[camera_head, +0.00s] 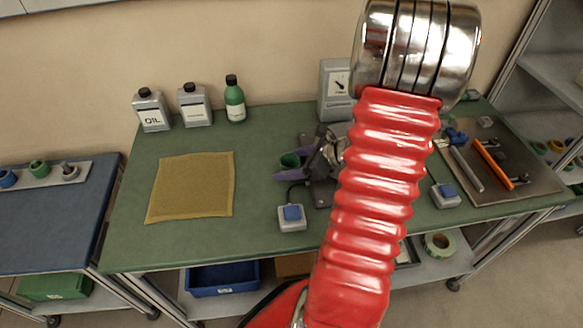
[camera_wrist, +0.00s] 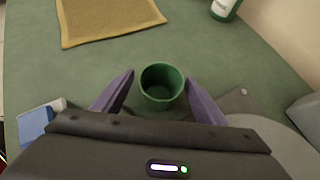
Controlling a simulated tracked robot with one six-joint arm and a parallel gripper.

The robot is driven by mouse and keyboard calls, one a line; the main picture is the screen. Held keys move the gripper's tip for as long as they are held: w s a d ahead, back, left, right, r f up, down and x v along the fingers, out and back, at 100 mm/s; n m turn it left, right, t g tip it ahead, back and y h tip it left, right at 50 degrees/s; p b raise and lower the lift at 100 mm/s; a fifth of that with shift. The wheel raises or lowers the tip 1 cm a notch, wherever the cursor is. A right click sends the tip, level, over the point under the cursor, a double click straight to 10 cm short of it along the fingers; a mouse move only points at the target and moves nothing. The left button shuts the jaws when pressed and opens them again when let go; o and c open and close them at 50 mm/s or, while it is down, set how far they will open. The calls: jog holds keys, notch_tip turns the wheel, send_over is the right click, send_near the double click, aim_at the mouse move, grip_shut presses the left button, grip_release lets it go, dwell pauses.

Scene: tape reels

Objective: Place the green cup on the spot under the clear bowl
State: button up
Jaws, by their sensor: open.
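The green cup (camera_head: 290,160) stands upright on the green bench top, and its open mouth shows in the wrist view (camera_wrist: 162,86). My gripper (camera_wrist: 160,77) is open, with one purple finger on each side of the cup. A gap shows between the cup and the finger on each side. In the head view my gripper (camera_head: 289,165) is low over the bench at the cup. I cannot make out a clear bowl in either view. My red arm hides part of the bench's middle.
A yellow mat (camera_head: 192,187) lies to the left. A blue-topped box (camera_head: 292,216) stands close in front of my gripper. Two grey bottles and a green bottle (camera_head: 234,99) stand at the back. A tray with tools (camera_head: 500,172) lies to the right.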

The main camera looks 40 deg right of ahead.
jog(key=shift+c, duration=0.2)
jog(key=c, duration=1.2)
jog(key=shift+o, duration=0.2)
jog(key=shift+r, duration=0.2)
notch_tip(320, 180, up, 10)
jog(key=shift+f, duration=0.15)
